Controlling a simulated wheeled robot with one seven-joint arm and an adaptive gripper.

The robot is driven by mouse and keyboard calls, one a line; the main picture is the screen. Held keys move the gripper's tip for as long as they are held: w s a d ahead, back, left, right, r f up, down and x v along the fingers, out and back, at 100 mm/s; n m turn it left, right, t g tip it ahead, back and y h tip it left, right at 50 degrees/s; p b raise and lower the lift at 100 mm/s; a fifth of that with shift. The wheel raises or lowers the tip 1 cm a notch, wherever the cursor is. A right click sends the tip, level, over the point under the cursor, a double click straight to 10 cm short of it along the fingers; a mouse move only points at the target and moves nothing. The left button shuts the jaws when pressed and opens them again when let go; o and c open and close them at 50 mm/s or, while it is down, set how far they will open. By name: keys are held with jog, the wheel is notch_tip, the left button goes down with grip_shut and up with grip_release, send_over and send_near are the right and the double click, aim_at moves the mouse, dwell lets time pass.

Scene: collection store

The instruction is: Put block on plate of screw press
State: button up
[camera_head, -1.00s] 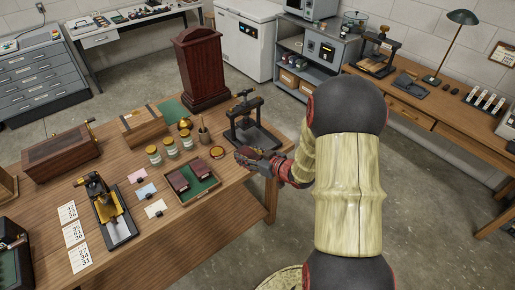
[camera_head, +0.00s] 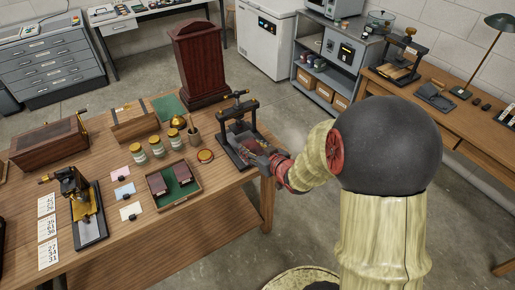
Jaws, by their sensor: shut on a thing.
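The black screw press (camera_head: 239,98) stands upright at the right end of the wooden table, its screw and handle on top and a flat base below. My gripper (camera_head: 257,152) is at the press's right front side, low and close to its plate. It is shut on a small dark reddish block (camera_head: 249,143), mostly hidden by the fingers and the press frame. I cannot tell whether the block touches the plate. Two dark red blocks, one left (camera_head: 157,184) and one right (camera_head: 183,173), lie in a green-lined tray (camera_head: 176,204) left of my gripper.
A tall dark wooden cabinet (camera_head: 201,60) rises behind. A black and brass device (camera_head: 83,207) stands at left.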

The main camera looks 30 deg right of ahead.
jog(key=w+d+f+b, duration=0.1)
jog(key=w+d+f, duration=0.1)
jog(key=w+f, duration=0.1)
jog(key=w+d+f+b, duration=0.1)
jog(key=w+d+f, duration=0.1)
jog(key=w+f, duration=0.1)
jog(key=w+d+f+b, duration=0.2)
jog(key=w+f, duration=0.1)
jog(key=w, duration=0.2)
jog(key=shift+w+d+f, duration=0.1)
jog(key=shift+w+f, duration=0.2)
jog(key=shift+w, duration=0.05)
jog(key=shift+w+d+f+b, duration=0.1)
jog(key=shift+f+b, duration=0.6)
jog(key=shift+f, duration=0.9)
jog(key=shift+f, duration=0.1)
jog(key=shift+f, duration=0.15)
jog(key=o, duration=1.2)
jog(key=shift+o, duration=0.2)
